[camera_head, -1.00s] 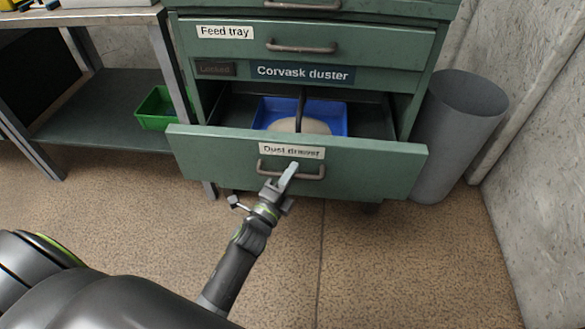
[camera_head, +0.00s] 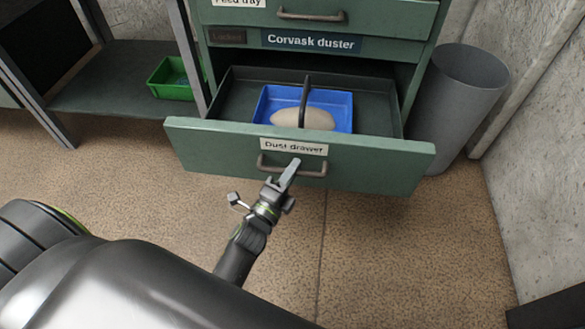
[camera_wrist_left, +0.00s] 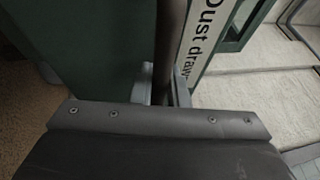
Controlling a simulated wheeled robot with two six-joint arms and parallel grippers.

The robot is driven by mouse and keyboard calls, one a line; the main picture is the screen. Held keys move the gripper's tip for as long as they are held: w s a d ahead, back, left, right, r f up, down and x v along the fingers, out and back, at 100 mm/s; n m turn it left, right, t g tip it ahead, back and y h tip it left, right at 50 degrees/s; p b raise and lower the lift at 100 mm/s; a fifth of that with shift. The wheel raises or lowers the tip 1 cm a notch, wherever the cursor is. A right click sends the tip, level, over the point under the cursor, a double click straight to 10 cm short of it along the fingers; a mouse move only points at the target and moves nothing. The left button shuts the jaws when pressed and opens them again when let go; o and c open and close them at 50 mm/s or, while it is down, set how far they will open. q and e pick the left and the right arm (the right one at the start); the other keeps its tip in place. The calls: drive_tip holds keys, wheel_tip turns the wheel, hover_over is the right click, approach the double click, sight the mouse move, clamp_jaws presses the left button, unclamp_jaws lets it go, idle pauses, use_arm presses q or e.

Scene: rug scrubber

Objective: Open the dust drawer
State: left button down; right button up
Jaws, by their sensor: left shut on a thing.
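The dust drawer (camera_head: 385,165) is a green drawer at the bottom of the green cabinet, pulled well out. Its white label reads "Dust drawer". My left gripper (camera_head: 287,180) is shut on the drawer's handle (camera_head: 310,173), a brown-grey bar on its front. In the left wrist view the handle bar (camera_wrist_left: 170,45) runs between the fingers (camera_wrist_left: 162,90), beside the label (camera_wrist_left: 205,35). Inside the drawer lies a blue tray (camera_head: 342,110) with a pale rounded heap (camera_head: 302,118) in it. A dark upright bar (camera_head: 305,95) stands in front of part of the heap. My right gripper is not in view.
A grey bin (camera_head: 455,105) stands right of the cabinet by the wall. A shelf unit (camera_head: 105,85) with a green crate (camera_head: 172,80) is at the left. The brown floor (camera_head: 400,260) in front is clear.

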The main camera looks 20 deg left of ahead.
use_arm(q)
drive_tip(key=c, duration=1.4)
unclamp_jaws()
drive_tip(key=v, duration=1.7)
drive_tip(key=shift+s, duration=0.25)
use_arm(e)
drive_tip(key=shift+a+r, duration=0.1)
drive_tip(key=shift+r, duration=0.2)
use_arm(q)
drive_tip(key=shift+f, duration=0.1)
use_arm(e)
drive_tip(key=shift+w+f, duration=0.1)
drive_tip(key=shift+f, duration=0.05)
